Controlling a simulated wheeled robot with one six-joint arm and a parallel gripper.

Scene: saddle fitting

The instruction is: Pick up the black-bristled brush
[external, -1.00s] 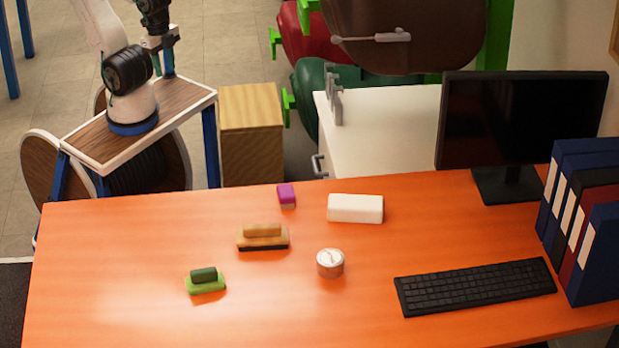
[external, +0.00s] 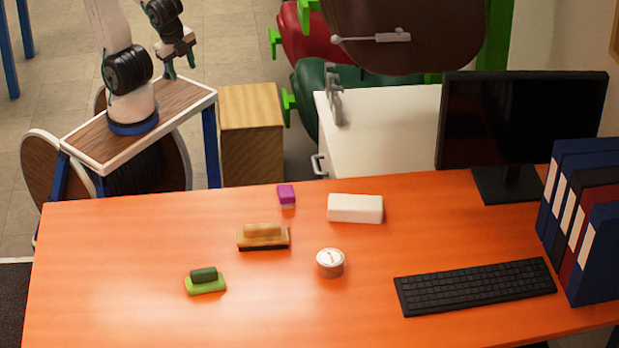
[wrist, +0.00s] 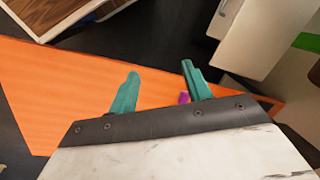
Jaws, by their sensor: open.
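The black-bristled brush (external: 263,237) lies on the orange table, left of the middle, in the external view. It has a tan wooden body with a raised handle and a dark bristle strip along its lower edge. My gripper (external: 180,68) is open and empty, above and behind the table's far edge at the upper left, well away from the brush. In the wrist view my gripper's (wrist: 157,85) two teal fingers stand apart with nothing between them. The brush cannot be made out in the wrist view.
The orange table (external: 120,310) also holds a green brush (external: 205,282), a purple brush (external: 286,196), a white block (external: 355,208), a round tin (external: 330,263) and a keyboard (external: 475,287). A monitor (external: 525,125) and binders (external: 590,215) stand at the right. The front middle is clear.

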